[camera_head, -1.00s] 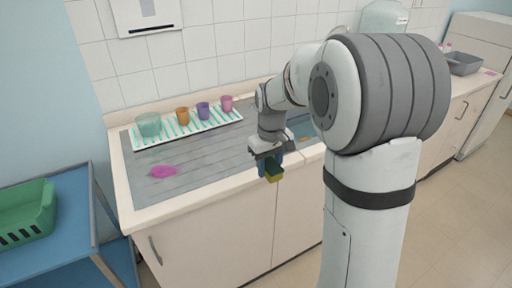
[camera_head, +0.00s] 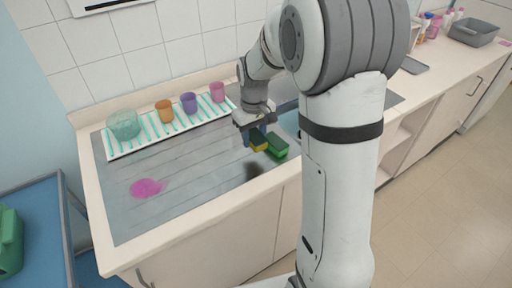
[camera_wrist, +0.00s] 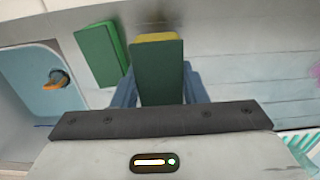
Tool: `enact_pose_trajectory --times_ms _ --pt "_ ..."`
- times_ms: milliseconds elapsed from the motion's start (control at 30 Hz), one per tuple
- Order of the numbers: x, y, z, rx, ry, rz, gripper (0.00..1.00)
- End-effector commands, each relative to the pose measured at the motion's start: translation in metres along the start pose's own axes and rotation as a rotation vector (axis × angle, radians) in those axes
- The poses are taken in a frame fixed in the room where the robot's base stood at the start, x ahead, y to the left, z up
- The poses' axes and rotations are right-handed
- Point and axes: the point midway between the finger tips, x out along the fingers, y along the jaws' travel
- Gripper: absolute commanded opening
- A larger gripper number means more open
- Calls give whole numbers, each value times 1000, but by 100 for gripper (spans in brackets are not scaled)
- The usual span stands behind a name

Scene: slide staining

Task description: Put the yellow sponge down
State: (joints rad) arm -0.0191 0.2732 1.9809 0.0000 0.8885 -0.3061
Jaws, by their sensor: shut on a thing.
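My gripper (camera_head: 257,132) is shut on the yellow sponge (camera_head: 260,147), which has a dark green face. In the wrist view the sponge (camera_wrist: 159,70) stands out between the two blue fingers (camera_wrist: 160,85), its green face towards the camera and a yellow strip at its far edge. In the head view it hangs over the steel drainboard (camera_head: 205,190) near the front edge, with a dark shadow below and left of it. A gap under it seems to show. A green sponge (camera_head: 278,146) sits just right of it, also in the wrist view (camera_wrist: 99,54).
A white rack (camera_head: 143,142) with teal stripes holds a glass bowl (camera_head: 123,124) and orange, purple and pink cups along the wall. A magenta stain (camera_head: 147,188) marks the drainboard's left. The drainboard's middle is clear.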

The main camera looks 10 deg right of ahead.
Motion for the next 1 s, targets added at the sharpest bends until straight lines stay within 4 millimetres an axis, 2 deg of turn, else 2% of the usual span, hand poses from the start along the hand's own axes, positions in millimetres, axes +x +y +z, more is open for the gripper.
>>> enact_pose_trajectory --times_ms 33,433,867,900,1000 --pt "9 1 1 2 -3 -1 14" --pt "55 3 1 6 -2 0 14" --pt "64 3 1 7 1 0 14" --pt "62 3 1 7 1 0 42" --pt "62 3 1 8 1 0 50"
